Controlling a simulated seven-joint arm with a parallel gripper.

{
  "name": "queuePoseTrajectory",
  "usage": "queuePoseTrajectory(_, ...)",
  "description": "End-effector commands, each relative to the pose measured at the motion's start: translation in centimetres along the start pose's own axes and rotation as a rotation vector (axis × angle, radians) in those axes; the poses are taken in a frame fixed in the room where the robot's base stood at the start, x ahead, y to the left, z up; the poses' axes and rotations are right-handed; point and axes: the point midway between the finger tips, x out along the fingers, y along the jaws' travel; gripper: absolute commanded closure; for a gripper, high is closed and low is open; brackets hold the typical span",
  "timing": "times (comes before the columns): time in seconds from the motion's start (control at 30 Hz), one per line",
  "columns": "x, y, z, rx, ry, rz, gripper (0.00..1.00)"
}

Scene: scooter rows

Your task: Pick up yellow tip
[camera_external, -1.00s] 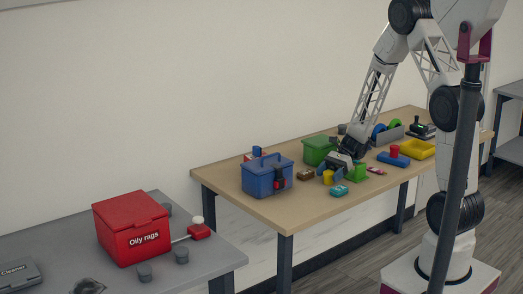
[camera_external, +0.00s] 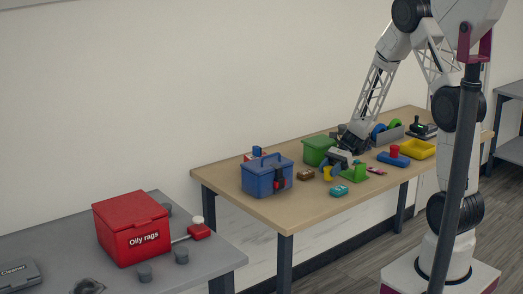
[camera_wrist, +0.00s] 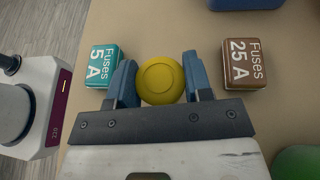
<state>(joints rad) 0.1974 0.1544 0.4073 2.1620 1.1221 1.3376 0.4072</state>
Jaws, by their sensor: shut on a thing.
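The yellow tip (camera_wrist: 161,80) is a round yellow piece between the two blue fingers of my gripper (camera_wrist: 160,82) in the wrist view. Both fingers touch its sides, so my gripper is shut on it. In the external view the yellow tip (camera_external: 327,173) is small and partly covered by my gripper (camera_external: 328,171), at or just above the wooden table. How far it is from the tabletop is hard to tell.
A teal fuse box (camera_wrist: 104,66) and a brown fuse box (camera_wrist: 250,63) lie on either side of my gripper. A blue toolbox (camera_external: 267,176), a green bin (camera_external: 317,150) and a green block (camera_external: 355,173) stand nearby on the wooden table (camera_external: 290,215).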

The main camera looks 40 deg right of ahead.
Motion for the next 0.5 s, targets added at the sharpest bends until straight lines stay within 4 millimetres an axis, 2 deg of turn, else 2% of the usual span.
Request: queuePoseTrajectory(0.5, -2.5, 0.0, 6.1, -0.002, 0.001, 0.0, 0.77)
